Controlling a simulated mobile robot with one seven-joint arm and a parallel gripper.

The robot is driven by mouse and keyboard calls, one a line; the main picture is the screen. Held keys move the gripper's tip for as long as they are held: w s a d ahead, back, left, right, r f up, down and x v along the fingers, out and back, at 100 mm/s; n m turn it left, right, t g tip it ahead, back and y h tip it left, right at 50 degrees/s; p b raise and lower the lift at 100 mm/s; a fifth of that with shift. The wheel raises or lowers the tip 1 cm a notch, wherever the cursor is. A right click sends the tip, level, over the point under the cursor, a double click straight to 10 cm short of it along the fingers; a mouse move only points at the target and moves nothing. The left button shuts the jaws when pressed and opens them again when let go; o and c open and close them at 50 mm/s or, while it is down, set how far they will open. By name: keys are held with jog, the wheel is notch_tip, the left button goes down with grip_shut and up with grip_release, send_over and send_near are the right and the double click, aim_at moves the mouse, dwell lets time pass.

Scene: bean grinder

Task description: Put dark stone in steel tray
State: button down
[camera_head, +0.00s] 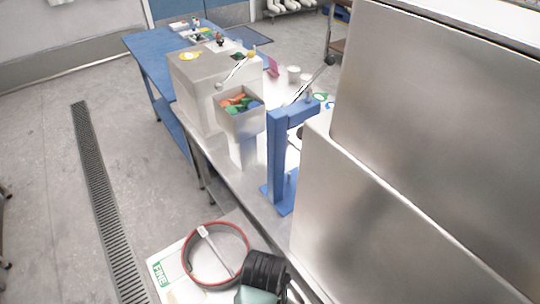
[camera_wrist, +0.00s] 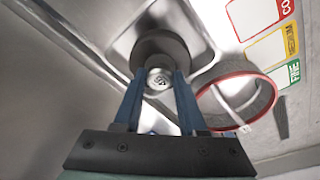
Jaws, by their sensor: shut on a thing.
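In the wrist view my gripper (camera_wrist: 159,77) has its two blue fingers closed on a round metal piece. A dark grey round stone (camera_wrist: 152,45) shows just beyond the fingertips and seems joined to that piece. It is over a shiny steel tray (camera_wrist: 196,25) with a raised, rounded rim. I cannot tell whether the stone touches the tray floor. In the head view my dark wrist shows at the bottom, but the fingertips, the stone and the tray cannot be made out there.
A red-rimmed sieve (camera_head: 187,269) lies on a sheet marked FINE (camera_head: 158,273); it also shows in the wrist view (camera_wrist: 205,104). A blue frame (camera_head: 277,160) and a bin of coloured items (camera_head: 240,124) stand on the steel bench. A large steel box (camera_head: 400,225) fills the right.

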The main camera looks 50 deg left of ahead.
jog(key=shift+w+f, duration=0.15)
jog(key=shift+f, duration=2)
jog(key=shift+f, duration=0.15)
jog(key=shift+c, duration=2.3)
grip_release()
notch_tip(320, 180, up, 12)
jog(key=s+d, duration=0.1)
jog(key=shift+s, duration=0.25)
